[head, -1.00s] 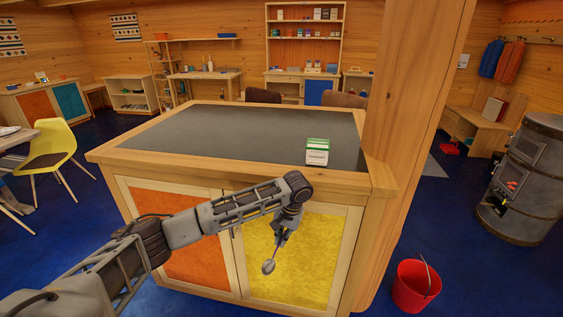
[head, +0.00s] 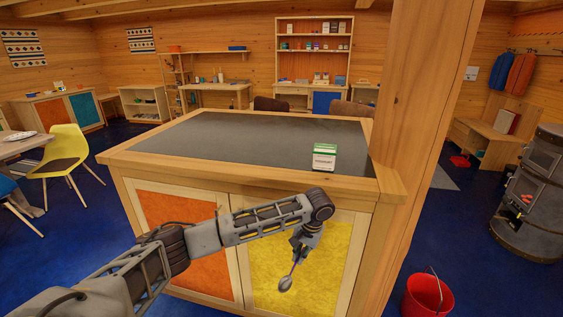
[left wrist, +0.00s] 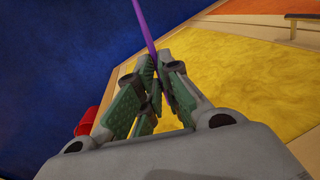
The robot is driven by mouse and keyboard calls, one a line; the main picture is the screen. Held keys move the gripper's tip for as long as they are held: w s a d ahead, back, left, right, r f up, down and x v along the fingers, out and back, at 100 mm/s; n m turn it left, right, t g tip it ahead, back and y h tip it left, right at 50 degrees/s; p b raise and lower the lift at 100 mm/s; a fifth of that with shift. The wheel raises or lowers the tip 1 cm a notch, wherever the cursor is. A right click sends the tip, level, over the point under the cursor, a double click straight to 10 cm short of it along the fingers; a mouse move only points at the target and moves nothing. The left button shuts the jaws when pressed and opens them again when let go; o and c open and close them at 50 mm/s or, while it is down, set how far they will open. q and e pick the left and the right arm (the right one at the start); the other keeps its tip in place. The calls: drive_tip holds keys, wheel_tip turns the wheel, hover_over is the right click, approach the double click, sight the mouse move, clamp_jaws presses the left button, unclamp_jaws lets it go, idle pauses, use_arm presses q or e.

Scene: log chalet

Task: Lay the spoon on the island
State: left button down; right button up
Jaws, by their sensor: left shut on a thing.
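The island (head: 240,141) stands in front of me, with a dark grey top in a wooden rim and orange and yellow door panels below. My left gripper (head: 297,258) hangs in front of the yellow panel, below the level of the top. It is shut on the spoon (head: 286,284), whose bowl points down. In the left wrist view the purple spoon handle (left wrist: 143,22) sticks out from between the fingers (left wrist: 155,85). My right gripper is not in view.
A small green and white box (head: 324,158) stands on the island's top near the right front corner. The rest of the top is bare. A wooden post (head: 415,120) rises at the island's right side. A red bucket (head: 428,297) stands on the blue floor to the right.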

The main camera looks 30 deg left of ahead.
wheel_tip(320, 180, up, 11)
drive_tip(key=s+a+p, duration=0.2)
drive_tip(key=p, duration=1)
use_arm(q)
drive_tip(key=s+a+r+n+p, duration=0.3)
drive_tip(key=a+r, duration=1.5)
drive_tip(key=r, duration=0.3)
wheel_tip(320, 180, up, 11)
drive_tip(key=s+m+t+p, duration=0.1)
drive_tip(key=s+m+p, duration=0.1)
drive_tip(key=m, duration=0.9)
drive_tip(key=s+d+r+m+h, duration=0.1)
drive_tip(key=d+m+h, duration=0.1)
drive_tip(key=m, duration=1)
drive_tip(key=s+d+r+m+h, duration=0.1)
drive_tip(key=d+m, duration=0.3)
drive_tip(key=m, duration=0.8)
drive_tip(key=shift+s+r+h, duration=0.25)
drive_tip(key=shift+s+h, duration=0.1)
drive_tip(key=shift+h, duration=0.25)
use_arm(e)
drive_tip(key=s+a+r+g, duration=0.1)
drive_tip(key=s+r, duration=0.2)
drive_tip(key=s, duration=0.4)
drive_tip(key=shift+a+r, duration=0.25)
